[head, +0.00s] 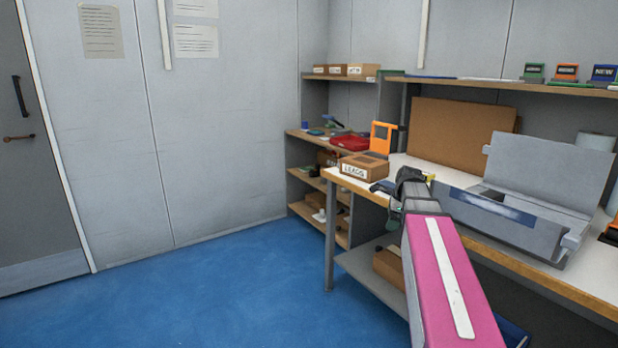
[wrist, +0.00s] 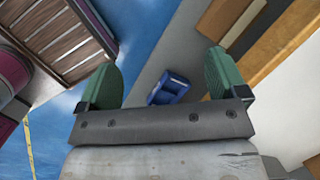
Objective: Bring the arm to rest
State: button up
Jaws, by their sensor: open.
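My arm, with a pink link, reaches forward from the lower right of the head view toward the workbench (head: 480,236). My gripper (head: 383,203) is near the bench's front edge in the head view, partly hidden by my own wrist. In the wrist view my gripper (wrist: 163,85) shows two green fingers spread wide apart, with nothing between them. A small blue bin (wrist: 169,88) lies beyond and below the fingers, apart from them.
A cardboard box labelled LEADS (head: 362,167) and a grey open case (head: 520,205) stand on the bench. Shelves (head: 318,200) with boxes stand at the back. A slatted wooden crate (wrist: 65,40) shows in the wrist view. The blue floor (head: 200,290) at left is clear.

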jog(key=s+a+f+n+g+h, duration=0.1)
jog(key=s+a+f+n, duration=0.4)
jog(key=s+f+n, duration=0.4)
jog(key=s+a+f+n+g, duration=0.1)
jog(key=s+a+f+n, duration=0.5)
jog(key=s+f+n, duration=0.3)
notch_tip(320, 180, down, 4)
jog(key=shift+s+f+n+h, duration=0.15)
jog(key=shift+n+h, duration=0.25)
jog(key=shift+n, duration=0.7)
